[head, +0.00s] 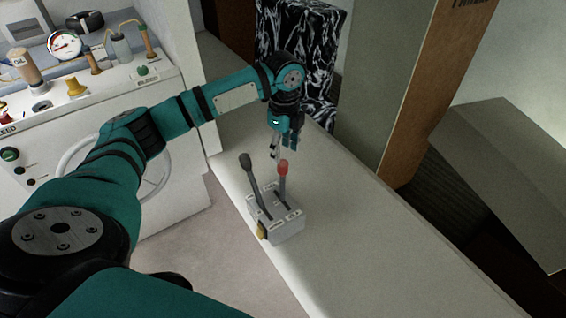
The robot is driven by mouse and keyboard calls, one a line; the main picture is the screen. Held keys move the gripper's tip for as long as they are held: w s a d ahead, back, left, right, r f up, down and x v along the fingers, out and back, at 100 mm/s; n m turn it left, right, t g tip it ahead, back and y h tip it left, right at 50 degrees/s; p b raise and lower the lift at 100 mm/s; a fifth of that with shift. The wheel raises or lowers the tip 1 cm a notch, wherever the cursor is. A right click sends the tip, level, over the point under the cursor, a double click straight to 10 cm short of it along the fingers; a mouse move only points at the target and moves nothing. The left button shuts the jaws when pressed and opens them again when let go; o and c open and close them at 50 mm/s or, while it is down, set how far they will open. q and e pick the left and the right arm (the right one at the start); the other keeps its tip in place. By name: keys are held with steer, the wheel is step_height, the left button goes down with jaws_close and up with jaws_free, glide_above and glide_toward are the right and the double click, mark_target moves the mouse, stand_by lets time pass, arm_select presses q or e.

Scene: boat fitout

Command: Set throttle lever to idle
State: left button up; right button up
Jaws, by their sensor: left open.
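A grey control box (283,229) stands on a white counter in the middle of the head view. Two levers rise from slots in its top. One lever has a black knob (245,161) and leans to the left. The other has a red knob (283,167) and stands closer to upright. The labels on the box are too small to read, so I cannot tell which lever is the throttle. My left gripper (274,150) is open, pointing down just above and beside the red knob, with no contact visible. My right gripper is not in view.
The white counter (370,262) is clear to the right of the box. A black-and-white patterned block (300,35) stands behind my left gripper. A wooden-edged panel (425,90) rises at the right. A console (130,85) with a gauge, knobs and a white wheel (75,152) is at the left.

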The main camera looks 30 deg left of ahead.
mark_target(283, 161)
arm_select(q)
step_height(283, 161, down, 7)
steer(key=shift+r+p, duration=0.1)
steer(key=shift+p, duration=0.4)
jaws_close()
